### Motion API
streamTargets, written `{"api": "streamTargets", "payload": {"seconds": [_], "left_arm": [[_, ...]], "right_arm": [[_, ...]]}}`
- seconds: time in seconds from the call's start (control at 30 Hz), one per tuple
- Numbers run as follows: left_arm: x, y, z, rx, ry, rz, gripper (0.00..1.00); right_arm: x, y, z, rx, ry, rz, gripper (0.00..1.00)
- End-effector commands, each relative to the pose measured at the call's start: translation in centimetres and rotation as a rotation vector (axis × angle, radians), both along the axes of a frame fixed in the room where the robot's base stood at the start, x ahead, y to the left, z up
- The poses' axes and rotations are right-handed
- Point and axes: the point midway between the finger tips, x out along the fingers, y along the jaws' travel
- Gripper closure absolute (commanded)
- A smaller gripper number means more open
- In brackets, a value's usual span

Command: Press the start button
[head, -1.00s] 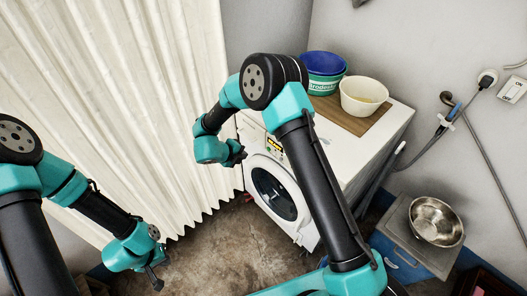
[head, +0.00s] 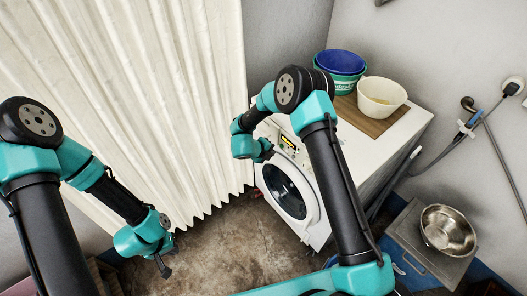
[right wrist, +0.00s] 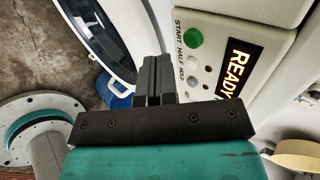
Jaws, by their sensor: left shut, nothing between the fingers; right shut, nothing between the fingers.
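The white washing machine (head: 318,218) stands against the wall, its round door closed. Its control panel carries a lit display reading READY (right wrist: 237,67), also visible in the head view (head: 288,143). In the right wrist view the green round start button (right wrist: 193,37) sits beside the printed word START. My right gripper (right wrist: 156,62) is shut and empty, its tips left of the button in that view and apart from it. In the head view my right gripper (head: 268,152) is close to the panel's front. My left gripper (head: 165,269) is shut and empty, low over the floor, far from the machine.
Smaller buttons (right wrist: 193,62) and a dark knob sit near the start button. Blue and green tubs (head: 341,65) and a cream bowl (head: 381,97) stand on the machine. A steel bowl (head: 447,231) rests at right. A pale curtain (head: 130,90) hangs at left.

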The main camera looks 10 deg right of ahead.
Motion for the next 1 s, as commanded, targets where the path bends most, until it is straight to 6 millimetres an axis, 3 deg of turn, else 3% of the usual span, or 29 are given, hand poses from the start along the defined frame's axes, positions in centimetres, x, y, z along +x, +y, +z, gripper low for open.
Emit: {"api": "streamTargets", "payload": {"seconds": [0.2, 0.63, 1.0], "left_arm": [[0.0, 0.0, 0.0, 0.0, 0.0, 0.0, 1.0], [0.0, 0.0, 0.0, 0.0, 0.0, 0.0, 1.0], [0.0, 0.0, 0.0, 0.0, 0.0, 0.0, 1.0]], "right_arm": [[1.2, -2.6, 0.3, 0.001, -0.004, -0.002, 1.0], [1.5, -3.1, 0.3, 0.0, -0.003, 0.0, 1.0], [2.4, -5.1, 0.3, -0.002, -0.006, -0.001, 1.0]]}}
